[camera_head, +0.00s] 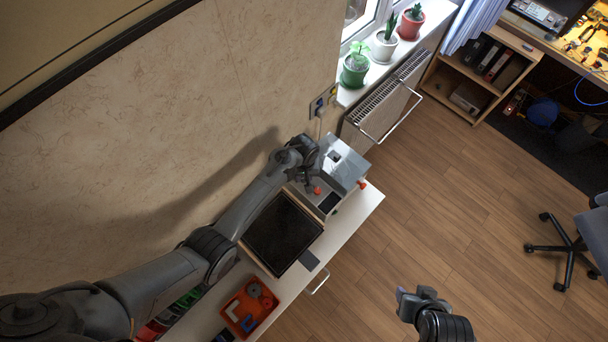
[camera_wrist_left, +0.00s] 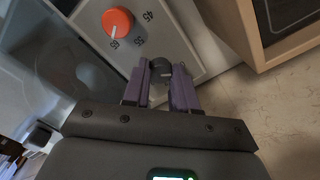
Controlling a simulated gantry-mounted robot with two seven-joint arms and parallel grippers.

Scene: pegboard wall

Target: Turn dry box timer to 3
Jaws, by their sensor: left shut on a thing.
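The dry box (camera_head: 345,167) is a grey-white appliance with a clear lid on the white table, close to the wall. Its front panel (camera_wrist_left: 108,22) fills the upper middle of the left wrist view. A dark grey knob (camera_wrist_left: 161,68) on that panel sits between the purple fingers of my left gripper (camera_wrist_left: 162,85), which is shut on it. The knob's scale is hidden, so its setting cannot be read. An orange dial (camera_wrist_left: 118,22) marked 45, 55 and 65 is beside it. My right gripper (camera_head: 418,297) hangs over the floor, away from the table; its jaw opening is unclear.
A dark square plate (camera_head: 283,235) lies on the white table (camera_head: 347,222) beside the dry box. An orange tray (camera_head: 249,306) is nearer. A radiator (camera_head: 383,95) and potted plants on the sill stand behind. The wooden floor at right is mostly free.

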